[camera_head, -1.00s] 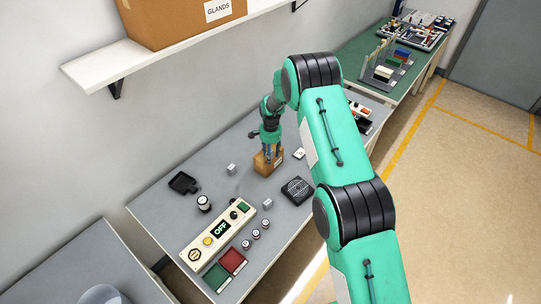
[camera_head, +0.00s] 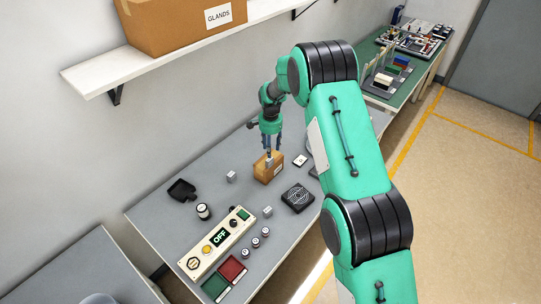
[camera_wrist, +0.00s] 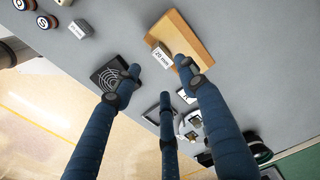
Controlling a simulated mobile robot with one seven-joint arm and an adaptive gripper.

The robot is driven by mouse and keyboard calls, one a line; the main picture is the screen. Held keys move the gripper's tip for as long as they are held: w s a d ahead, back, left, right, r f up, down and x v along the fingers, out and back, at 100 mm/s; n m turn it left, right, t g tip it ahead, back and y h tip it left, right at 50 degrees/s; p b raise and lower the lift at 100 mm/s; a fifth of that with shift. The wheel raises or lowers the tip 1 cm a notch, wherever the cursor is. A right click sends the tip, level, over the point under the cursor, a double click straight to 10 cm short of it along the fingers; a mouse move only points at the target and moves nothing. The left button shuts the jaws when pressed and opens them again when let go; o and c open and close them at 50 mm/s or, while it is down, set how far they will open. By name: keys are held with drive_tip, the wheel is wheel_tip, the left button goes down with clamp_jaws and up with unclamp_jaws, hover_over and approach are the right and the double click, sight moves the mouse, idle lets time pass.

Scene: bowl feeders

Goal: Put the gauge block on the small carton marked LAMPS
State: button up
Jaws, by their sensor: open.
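A small brown carton (camera_head: 262,177) stands on the grey bench; its label is too small to read. A grey gauge block (camera_head: 268,162) sits on its top. In the wrist view, the block (camera_wrist: 161,56) reads 20 mm and lies over one edge of the carton's top (camera_wrist: 187,35). My gripper (camera_head: 271,149) is just above the carton with its fingers spread. In the wrist view, the fingers of my gripper (camera_wrist: 160,74) are apart around the block's near side, one close beside it. I cannot tell whether that finger touches it.
Two similar grey blocks stand on the bench, one left of the carton (camera_head: 231,176) and one in front (camera_head: 267,211). A black grille (camera_head: 298,198), a black tray (camera_head: 183,190), a jar (camera_head: 203,211) and a control box (camera_head: 217,241) are nearby. A shelf (camera_head: 95,75) hangs above.

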drive_tip(key=shift+r, duration=1.15)
drive_tip(key=shift+r, duration=0.1)
drive_tip(key=s+d+r+n+t, duration=0.1)
drive_tip(key=s+d+r, duration=0.1)
drive_tip(key=s+r, duration=0.7)
drive_tip(key=s+d+r+n+t, duration=0.1)
drive_tip(key=s+d+r+n, duration=0.2)
drive_tip(key=r, duration=1)
drive_tip(key=s+d+r+t, duration=0.1)
drive_tip(key=s+d+r, duration=0.1)
drive_tip(key=s+r, duration=0.75)
drive_tip(key=s+d+r+n+t, duration=0.1)
drive_tip(key=s+d+r, duration=0.1)
drive_tip(key=s+r, duration=0.45)
drive_tip(key=s+d+r+n, duration=0.1)
drive_tip(key=s+d+r, duration=0.15)
drive_tip(key=s, duration=0.65)
drive_tip(key=s+d+f+n+t, duration=0.1)
drive_tip(key=s+n, duration=0.2)
drive_tip(key=s, duration=1.4)
drive_tip(key=shift+s+f+t, duration=0.15)
drive_tip(key=shift+s+t, duration=0.15)
drive_tip(key=shift+s, duration=0.1)
